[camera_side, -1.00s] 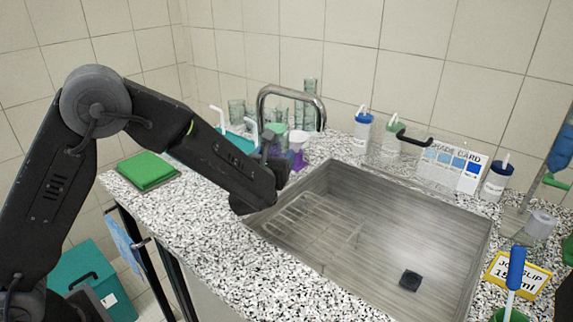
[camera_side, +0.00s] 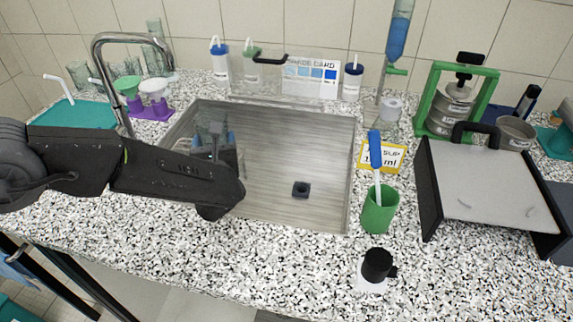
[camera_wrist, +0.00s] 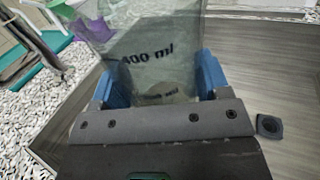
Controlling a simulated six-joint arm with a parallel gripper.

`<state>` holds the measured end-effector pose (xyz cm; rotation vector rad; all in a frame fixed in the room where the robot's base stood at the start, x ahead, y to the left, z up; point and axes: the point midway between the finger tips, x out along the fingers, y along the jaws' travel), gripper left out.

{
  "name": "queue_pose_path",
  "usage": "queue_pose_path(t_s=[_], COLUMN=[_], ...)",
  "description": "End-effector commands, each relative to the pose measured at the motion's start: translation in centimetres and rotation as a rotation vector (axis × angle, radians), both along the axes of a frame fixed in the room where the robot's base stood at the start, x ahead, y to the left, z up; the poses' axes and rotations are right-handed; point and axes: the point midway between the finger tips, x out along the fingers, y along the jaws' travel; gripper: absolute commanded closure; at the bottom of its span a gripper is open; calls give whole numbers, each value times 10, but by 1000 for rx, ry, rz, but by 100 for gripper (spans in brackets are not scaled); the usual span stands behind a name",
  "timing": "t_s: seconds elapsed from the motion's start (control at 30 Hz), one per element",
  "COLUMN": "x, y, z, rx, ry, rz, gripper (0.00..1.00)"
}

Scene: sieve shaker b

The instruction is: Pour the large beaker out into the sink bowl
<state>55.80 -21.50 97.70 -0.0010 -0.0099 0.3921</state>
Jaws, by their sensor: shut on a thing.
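In the wrist view, my gripper (camera_wrist: 155,88) has its blue fingers on both sides of a clear greenish beaker (camera_wrist: 150,45) marked 400 ml. It is shut on that beaker. A brownish patch shows low in the glass; I cannot tell whether it is contents. The sink bowl (camera_side: 270,165) is a grey metal basin with a dark square drain. In the side view, my gripper (camera_side: 215,155) is over the left part of the bowl, partly hidden behind my arm. The beaker shows only faintly there, and its tilt is unclear.
A curved metal tap (camera_side: 97,70) stands at the bowl's left. Bottles and a shade card (camera_side: 310,78) line the back edge. A green cup with a brush (camera_side: 380,210) stands right of the bowl. The bowl's right half is clear.

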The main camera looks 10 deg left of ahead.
Motion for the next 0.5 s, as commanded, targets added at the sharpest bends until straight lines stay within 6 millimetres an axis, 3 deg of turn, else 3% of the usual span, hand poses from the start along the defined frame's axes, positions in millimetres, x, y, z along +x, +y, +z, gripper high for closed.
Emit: queue_pose_path(t_s=[0.03,0.2,0.5], x=[-2,-8,-10], y=[-12,-33,-38], z=[-5,-15,-18], rx=[0,-1,-1], ry=[0,7,8], rz=[-4,0,1], gripper=[65,65,65])
